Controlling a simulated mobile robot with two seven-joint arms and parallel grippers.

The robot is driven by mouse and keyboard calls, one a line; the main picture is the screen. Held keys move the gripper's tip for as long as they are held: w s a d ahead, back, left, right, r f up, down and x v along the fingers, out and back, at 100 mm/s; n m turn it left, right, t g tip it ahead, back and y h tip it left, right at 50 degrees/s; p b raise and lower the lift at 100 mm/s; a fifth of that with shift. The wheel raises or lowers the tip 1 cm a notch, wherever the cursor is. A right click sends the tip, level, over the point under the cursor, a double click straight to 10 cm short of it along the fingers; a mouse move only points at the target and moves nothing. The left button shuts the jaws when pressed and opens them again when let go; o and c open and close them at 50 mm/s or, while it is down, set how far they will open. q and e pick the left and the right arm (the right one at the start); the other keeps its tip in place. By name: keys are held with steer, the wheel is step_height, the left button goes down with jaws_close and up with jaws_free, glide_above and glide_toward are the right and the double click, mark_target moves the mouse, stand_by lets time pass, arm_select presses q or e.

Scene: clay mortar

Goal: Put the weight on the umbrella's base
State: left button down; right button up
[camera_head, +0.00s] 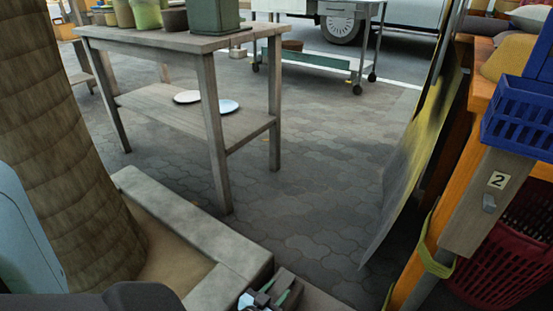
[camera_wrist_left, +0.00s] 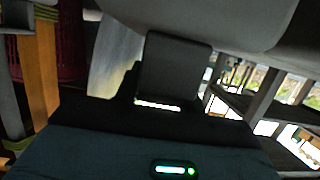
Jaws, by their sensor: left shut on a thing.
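My left gripper (camera_head: 268,294) is at the bottom edge of the head view, beside the corner of the stone planter, and is cut off by the frame. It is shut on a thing. In the left wrist view a smooth grey body (camera_wrist_left: 215,22) fills the top, behind a dark finger (camera_wrist_left: 175,68); it looks like the weight, but its full shape is hidden. I cannot make out the umbrella's base in either view. My right gripper is not in view.
A stone planter (camera_head: 240,253) with sand and a thick trunk (camera_head: 65,150) stands at left. A wooden table (camera_head: 190,42) holds pots. A hanging sheet (camera_head: 410,170), an orange post (camera_head: 430,235) and a blue basket (camera_head: 520,115) stand at right. The paved floor (camera_head: 320,190) between is clear.

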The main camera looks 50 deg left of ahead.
arm_select(q)
steer(key=shift+w+a+f+b, duration=0.1)
steer(key=shift+w+f+b, duration=0.2)
steer(key=shift+b, duration=0.15)
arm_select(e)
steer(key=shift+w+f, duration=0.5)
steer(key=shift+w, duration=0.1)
arm_select(q)
steer(key=shift+f, duration=0.1)
steer(key=c, duration=1.2)
jaws_free()
steer(key=shift+s+f, duration=0.3)
steer(key=shift+f, duration=0.05)
steer(key=shift+c, duration=0.2)
steer(key=o, duration=0.4)
steer(key=shift+c, duration=0.2)
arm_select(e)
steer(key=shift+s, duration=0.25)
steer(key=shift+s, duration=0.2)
